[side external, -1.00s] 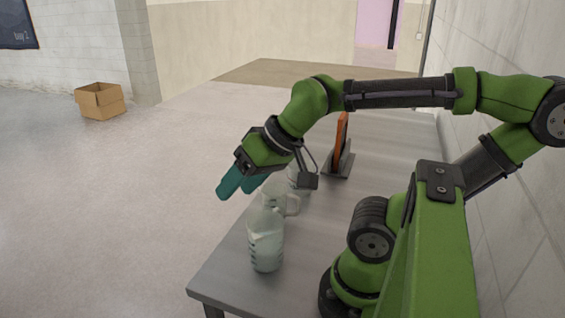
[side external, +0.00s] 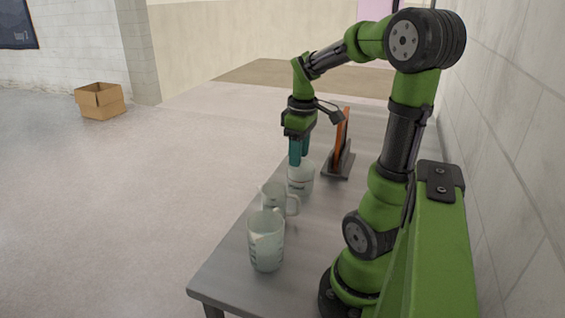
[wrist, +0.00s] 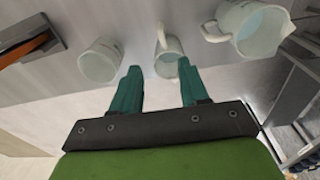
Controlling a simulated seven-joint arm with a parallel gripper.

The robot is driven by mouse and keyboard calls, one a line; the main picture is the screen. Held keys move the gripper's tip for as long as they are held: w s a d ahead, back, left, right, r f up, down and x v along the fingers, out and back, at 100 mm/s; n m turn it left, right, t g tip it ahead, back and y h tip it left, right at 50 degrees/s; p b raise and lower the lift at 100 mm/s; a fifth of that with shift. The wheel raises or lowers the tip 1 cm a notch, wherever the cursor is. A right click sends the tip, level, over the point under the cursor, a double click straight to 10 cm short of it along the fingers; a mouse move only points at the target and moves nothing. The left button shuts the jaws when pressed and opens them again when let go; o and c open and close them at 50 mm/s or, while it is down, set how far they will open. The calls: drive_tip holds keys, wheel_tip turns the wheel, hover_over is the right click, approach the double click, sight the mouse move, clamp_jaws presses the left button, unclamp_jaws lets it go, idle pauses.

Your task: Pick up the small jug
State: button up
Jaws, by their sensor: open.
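The small jug (side external: 273,196) is clear, with a handle on its right, and stands upright on the table between two other clear vessels in the side external view. In the wrist view the small jug (wrist: 170,58) is in the middle, just beyond my fingertips. My gripper (side external: 300,155) points down with its teal fingers apart. In the side external view it appears at the rim of the far vessel, beyond the small jug. In the wrist view my gripper (wrist: 159,70) is empty, its right fingertip near the small jug; I cannot tell whether they touch.
The far clear vessel (side external: 299,180) and a larger near jug (side external: 266,248) stand on the grey table (side external: 225,275). An orange panel in a dark stand (side external: 340,160) is behind. A cardboard box (side external: 99,103) sits on the floor. A wall borders the table's right.

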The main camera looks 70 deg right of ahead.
drive_tip(key=n, duration=0.3)
approach(299, 200)
drive_tip(key=shift+n+g, duration=0.3)
drive_tip(key=shift+g, duration=0.1)
drive_tip(key=f, duration=0.3)
drive_tip(key=d+f, duration=0.1)
drive_tip(key=f, duration=0.1)
drive_tip(key=shift+w, duration=0.2)
wheel_tip(299, 200, down, 6)
drive_tip(key=shift+w+a+f, duration=0.1)
drive_tip(key=shift+w+f, duration=0.1)
drive_tip(key=shift+f, duration=0.05)
clamp_jaws()
